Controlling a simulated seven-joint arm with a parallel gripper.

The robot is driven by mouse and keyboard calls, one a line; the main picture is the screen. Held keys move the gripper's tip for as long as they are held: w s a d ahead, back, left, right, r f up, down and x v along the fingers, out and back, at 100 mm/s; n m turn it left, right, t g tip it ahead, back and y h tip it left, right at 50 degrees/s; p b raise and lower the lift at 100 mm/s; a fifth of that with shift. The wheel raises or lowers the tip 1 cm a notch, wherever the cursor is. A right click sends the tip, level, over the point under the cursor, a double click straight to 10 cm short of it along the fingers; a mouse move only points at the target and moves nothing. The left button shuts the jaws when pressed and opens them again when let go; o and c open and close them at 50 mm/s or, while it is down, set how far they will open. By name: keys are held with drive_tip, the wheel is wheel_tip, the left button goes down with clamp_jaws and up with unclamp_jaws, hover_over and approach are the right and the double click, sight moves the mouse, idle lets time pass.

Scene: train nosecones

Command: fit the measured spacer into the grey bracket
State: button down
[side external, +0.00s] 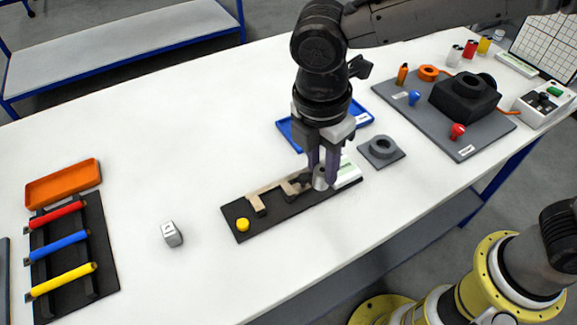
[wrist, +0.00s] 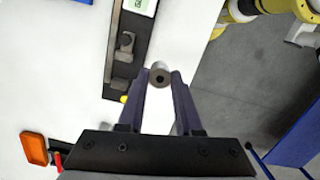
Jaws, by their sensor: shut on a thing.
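My gripper (side external: 320,178) points down and is shut on a grey cylindrical spacer (side external: 319,183). In the wrist view the spacer (wrist: 158,67) sits between the fingertips, its end with a dark central hole facing the camera. In the side view the spacer is at the right end of the black measuring gauge (side external: 280,212), close to its tan jaws. I cannot tell whether it touches the gauge. A grey square piece with a raised ring (side external: 383,147), which looks like the bracket, lies on the table right of the gripper. The gauge also shows in the wrist view (wrist: 113,55).
A blue tray (side external: 363,119) lies behind my gripper. A grey board (side external: 470,148) with a black block is at the right. A small grey block (side external: 171,234), an orange tray (side external: 63,184) and a rack of coloured bars (side external: 103,255) are left. The table between is clear.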

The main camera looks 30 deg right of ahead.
drive_tip(key=s+d+r, duration=0.1)
drive_tip(key=s+d, duration=0.2)
drive_tip(key=d, duration=0.9)
drive_tip(key=s+d+r, duration=0.1)
drive_tip(key=s+d, duration=0.3)
drive_tip(key=d, duration=0.9)
hover_over(381, 151)
drive_tip(key=d, duration=0.2)
drive_tip(key=f, duration=0.9)
drive_tip(key=shift+w+f, duration=0.15)
drive_tip(key=shift+w, duration=0.2)
drive_tip(key=shift+w+f, duration=0.2)
drive_tip(key=shift+f, duration=0.8)
drive_tip(key=shift+w+f, duration=0.2)
drive_tip(key=shift+f, duration=0.8)
